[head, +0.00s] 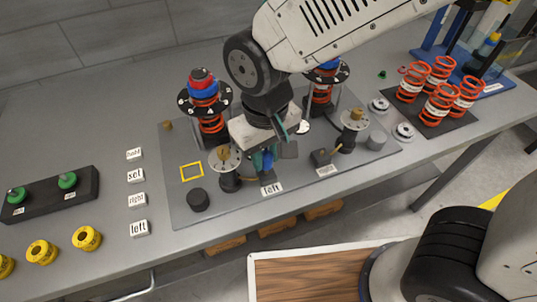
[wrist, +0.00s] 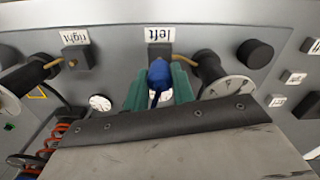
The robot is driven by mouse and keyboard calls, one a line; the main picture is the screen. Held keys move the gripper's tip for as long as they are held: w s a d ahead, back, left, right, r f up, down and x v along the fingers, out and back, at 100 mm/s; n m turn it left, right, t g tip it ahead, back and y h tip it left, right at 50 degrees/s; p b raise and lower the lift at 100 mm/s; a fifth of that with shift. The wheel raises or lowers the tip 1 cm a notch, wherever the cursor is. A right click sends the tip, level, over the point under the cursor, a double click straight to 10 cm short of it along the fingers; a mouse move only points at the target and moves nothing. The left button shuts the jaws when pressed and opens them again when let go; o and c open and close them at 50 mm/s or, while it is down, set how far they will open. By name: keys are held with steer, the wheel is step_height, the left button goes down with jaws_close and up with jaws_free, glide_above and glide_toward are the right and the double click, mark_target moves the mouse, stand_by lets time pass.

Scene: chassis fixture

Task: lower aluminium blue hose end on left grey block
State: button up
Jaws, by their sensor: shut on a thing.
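My gripper (head: 263,162) is over the front middle of the grey fixture plate (head: 230,210). In the wrist view, the green fingers of my gripper (wrist: 160,88) are shut on the blue hose end (wrist: 159,72). The blue hose end also shows as a small patch between the fingers in the head view (head: 267,158). The left grey block (wrist: 155,48) lies just beyond the hose end, beside the "left" label (wrist: 158,35), and is partly hidden by it. Whether the hose end touches the block cannot be told. Its aluminium tip is hidden.
The right grey block (wrist: 78,58) with a brass pipe stands beside the "right" label (wrist: 75,37). Dark posts with round flanges (head: 225,158) flank the blocks closely. A black knob (head: 198,199) is at the plate's front left. Red spring struts (head: 209,122) stand behind.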

stand_by(0.6)
steer(key=shift+f, duration=0.9)
steer(key=shift+f, duration=0.35)
stand_by(0.6)
steer(key=o, duration=1.1)
steer(key=shift+r, duration=3.5)
